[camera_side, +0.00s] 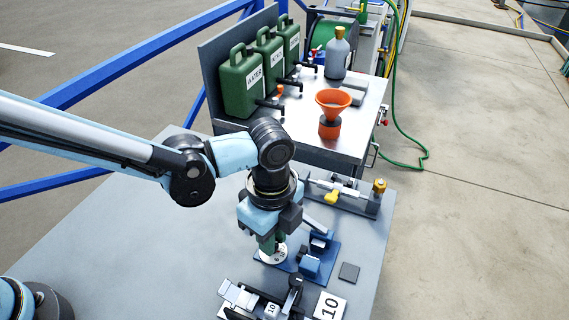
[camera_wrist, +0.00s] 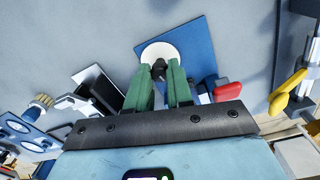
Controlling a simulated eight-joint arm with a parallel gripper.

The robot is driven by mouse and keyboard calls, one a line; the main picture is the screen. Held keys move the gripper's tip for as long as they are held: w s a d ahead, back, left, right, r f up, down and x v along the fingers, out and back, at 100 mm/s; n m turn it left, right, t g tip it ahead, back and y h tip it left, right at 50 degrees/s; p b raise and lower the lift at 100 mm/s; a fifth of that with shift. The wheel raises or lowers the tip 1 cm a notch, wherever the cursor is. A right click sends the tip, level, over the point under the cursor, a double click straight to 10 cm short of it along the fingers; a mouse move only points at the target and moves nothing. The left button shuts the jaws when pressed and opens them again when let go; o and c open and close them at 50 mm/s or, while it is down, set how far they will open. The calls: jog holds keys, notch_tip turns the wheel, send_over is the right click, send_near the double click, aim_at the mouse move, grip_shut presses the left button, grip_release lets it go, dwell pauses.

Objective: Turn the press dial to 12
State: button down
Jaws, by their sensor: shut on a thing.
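The press dial is a white disc (camera_side: 272,255) with dark marks, lying on a blue plate (camera_side: 325,262). In the wrist view the disc (camera_wrist: 160,52) shows with a dark knob (camera_wrist: 159,69) at its middle. My gripper (camera_side: 270,246) points down over the dial, and its green fingers (camera_wrist: 163,84) are shut on the dial's knob. The fingers hide part of the disc, and I cannot read which number it is set to. Blue blocks of the press (camera_side: 312,262) stand beside the dial.
A fixture with a yellow knob (camera_side: 331,197) stands behind the press. An orange funnel (camera_side: 333,104) and green cans (camera_side: 241,84) stand on the far bench. The grey table (camera_side: 130,240) is clear at left.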

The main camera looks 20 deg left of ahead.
jog(key=n, duration=0.5)
jog(key=shift+n, duration=0.3)
dwell(0.4)
jog(key=c, duration=1.3)
grip_release()
notch_tip(320, 180, up, 12)
jog(key=shift+w+r, duration=0.1)
jog(key=shift+w, duration=0.05)
jog(key=shift+a, duration=0.1)
